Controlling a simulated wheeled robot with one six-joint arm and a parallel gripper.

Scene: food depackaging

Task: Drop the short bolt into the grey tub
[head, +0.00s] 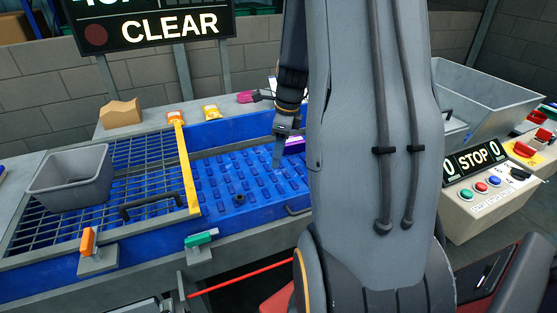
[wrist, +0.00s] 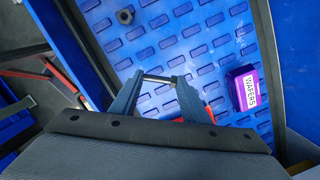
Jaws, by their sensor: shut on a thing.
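The grey tub (head: 70,190) stands on the metal grid at the left in the head view. My gripper (head: 277,160) is over the right part of the blue studded tray (head: 215,175). In the wrist view my gripper (wrist: 157,80) is shut on a small silvery rod, the short bolt (wrist: 157,77), which lies across between the fingertips. The head view does not show the bolt clearly. The tub is well to the left of my gripper and is not in the wrist view.
A dark nut (head: 240,198) lies on the blue tray; it also shows in the wrist view (wrist: 125,16). A purple wafers pack (wrist: 247,90) lies right of my gripper. A yellow bar (head: 184,170) and a black handle (head: 150,205) stand between tray and tub.

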